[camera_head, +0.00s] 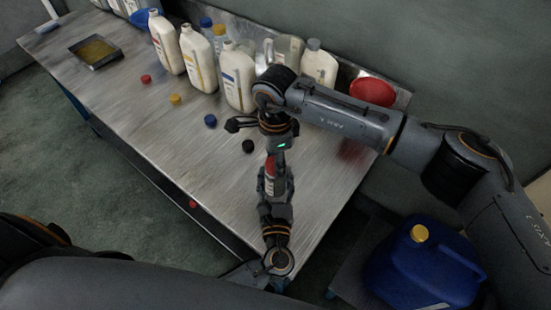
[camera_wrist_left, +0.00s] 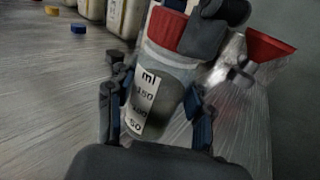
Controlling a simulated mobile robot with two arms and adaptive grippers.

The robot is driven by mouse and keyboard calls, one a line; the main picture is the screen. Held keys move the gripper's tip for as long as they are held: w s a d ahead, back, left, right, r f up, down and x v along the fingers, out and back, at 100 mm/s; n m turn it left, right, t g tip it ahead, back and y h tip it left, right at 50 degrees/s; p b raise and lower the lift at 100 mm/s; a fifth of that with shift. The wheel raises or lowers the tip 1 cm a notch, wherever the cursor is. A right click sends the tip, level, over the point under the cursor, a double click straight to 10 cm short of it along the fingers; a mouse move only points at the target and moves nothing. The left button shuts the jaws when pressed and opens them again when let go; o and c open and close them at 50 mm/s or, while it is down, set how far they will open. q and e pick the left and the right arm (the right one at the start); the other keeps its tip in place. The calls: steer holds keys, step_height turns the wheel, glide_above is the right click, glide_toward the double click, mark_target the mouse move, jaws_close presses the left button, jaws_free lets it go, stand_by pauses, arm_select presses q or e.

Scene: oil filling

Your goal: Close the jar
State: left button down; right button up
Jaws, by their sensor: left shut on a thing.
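The jar is a grey, see-through cup with a white ml scale (camera_wrist_left: 143,100); in the head view it shows small between my two grippers (camera_head: 274,184). A red lid (camera_wrist_left: 168,28) is at its top; it also shows in the head view (camera_head: 270,166). I cannot tell whether it is seated. My left gripper (camera_wrist_left: 158,112) is shut on the jar, one finger on each side. My right gripper (camera_head: 273,155) points down over the jar's top. Its dark finger (camera_wrist_left: 203,36) is against or just in front of the lid; its other fingertip is hidden.
A red funnel (camera_head: 372,91) stands at the table's right end. White bottles (camera_head: 238,78) line the back. Loose red (camera_head: 146,78), yellow (camera_head: 176,99), blue (camera_head: 210,121) and black (camera_head: 248,146) caps lie on the metal table. A blue canister (camera_head: 425,265) stands lower right.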

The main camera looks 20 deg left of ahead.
steer(key=m, duration=1.5)
steer(key=shift+m, duration=0.3)
steer(key=m, duration=0.5)
steer(key=o, duration=1.4)
steer(key=shift+c, duration=0.2)
step_height(320, 180, up, 12)
